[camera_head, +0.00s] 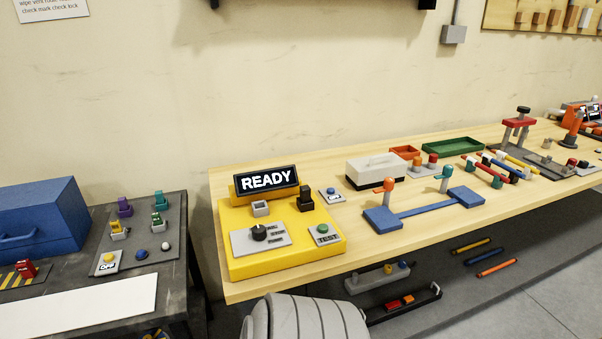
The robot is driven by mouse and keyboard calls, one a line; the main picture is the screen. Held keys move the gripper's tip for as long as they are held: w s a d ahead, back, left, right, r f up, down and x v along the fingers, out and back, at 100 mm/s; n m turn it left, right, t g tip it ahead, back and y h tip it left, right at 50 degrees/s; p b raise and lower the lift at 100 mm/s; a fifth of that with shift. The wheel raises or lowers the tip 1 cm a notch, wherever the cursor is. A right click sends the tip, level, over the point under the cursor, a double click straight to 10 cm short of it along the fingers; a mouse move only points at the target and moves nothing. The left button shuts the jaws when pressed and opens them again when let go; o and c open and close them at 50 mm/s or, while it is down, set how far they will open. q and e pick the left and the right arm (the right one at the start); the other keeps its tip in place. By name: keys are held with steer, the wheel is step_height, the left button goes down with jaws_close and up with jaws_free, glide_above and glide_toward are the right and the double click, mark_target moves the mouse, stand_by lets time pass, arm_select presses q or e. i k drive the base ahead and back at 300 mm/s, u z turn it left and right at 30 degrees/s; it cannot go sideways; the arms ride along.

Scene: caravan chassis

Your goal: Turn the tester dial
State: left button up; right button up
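The yellow tester (288,255) sits at the left end of the wooden bench. Its black dial (259,232) is a round knob on a grey plate (276,235) with small markings that are too small to read. A display (266,180) on the tester reads READY. A green button (322,229) sits on a plate marked TEST, right of the dial. A grey socket (261,208) and a black block (306,198) stand behind.
The wooden bench (350,240) also carries a blue stand (425,208), a white-topped box (376,170) and a green tray (453,146). A dark table (170,215) with a blue toolbox (40,215) stands left, across a narrow gap.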

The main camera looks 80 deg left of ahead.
mark_target(258, 232)
steer(key=k, duration=0.95)
steer(key=u, duration=0.25)
